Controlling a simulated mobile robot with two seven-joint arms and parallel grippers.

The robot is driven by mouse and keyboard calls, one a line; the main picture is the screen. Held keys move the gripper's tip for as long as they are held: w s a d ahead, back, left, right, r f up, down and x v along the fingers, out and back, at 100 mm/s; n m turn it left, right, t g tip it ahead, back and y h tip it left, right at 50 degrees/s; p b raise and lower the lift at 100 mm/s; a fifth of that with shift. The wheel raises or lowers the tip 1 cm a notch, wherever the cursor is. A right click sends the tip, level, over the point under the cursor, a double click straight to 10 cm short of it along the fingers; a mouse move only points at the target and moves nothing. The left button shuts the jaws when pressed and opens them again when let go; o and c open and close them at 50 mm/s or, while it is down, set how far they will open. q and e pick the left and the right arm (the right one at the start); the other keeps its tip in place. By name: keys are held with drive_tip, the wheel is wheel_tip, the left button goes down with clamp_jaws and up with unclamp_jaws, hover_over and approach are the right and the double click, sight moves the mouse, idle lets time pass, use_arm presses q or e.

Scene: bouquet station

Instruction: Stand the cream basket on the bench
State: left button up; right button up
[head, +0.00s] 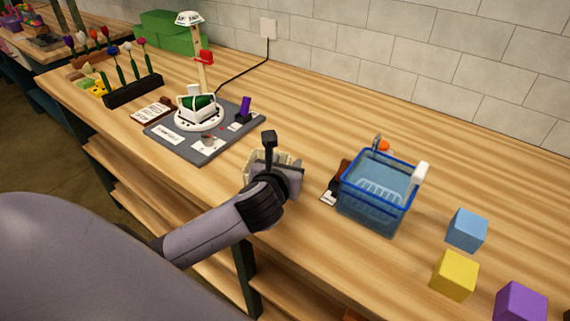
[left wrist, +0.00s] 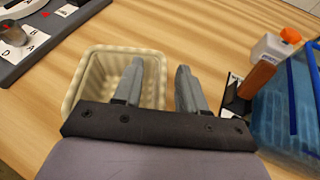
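The cream basket (head: 249,160) is on the bench (head: 330,130), near its front edge and partly hidden behind my left gripper (head: 278,172). In the left wrist view the basket (left wrist: 85,80) shows its open top and seems upright. There, my left gripper (left wrist: 160,66) is open. One finger appears over the basket's inside and the other beyond its right wall, with that wall between them. I cannot tell whether the fingers touch it. My right gripper is not in view.
A blue basket (head: 375,200) with small items beside it stands to the right. Blue (head: 467,230), yellow (head: 455,275) and purple (head: 520,304) cubes lie farther right. A grey station board (head: 175,143) with a lamp-like post is at left. The bench behind the cream basket is clear.

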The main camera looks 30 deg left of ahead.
use_arm(q)
drive_tip(key=v, duration=1.2)
idle(0.3)
drive_tip(key=shift+s, duration=0.1)
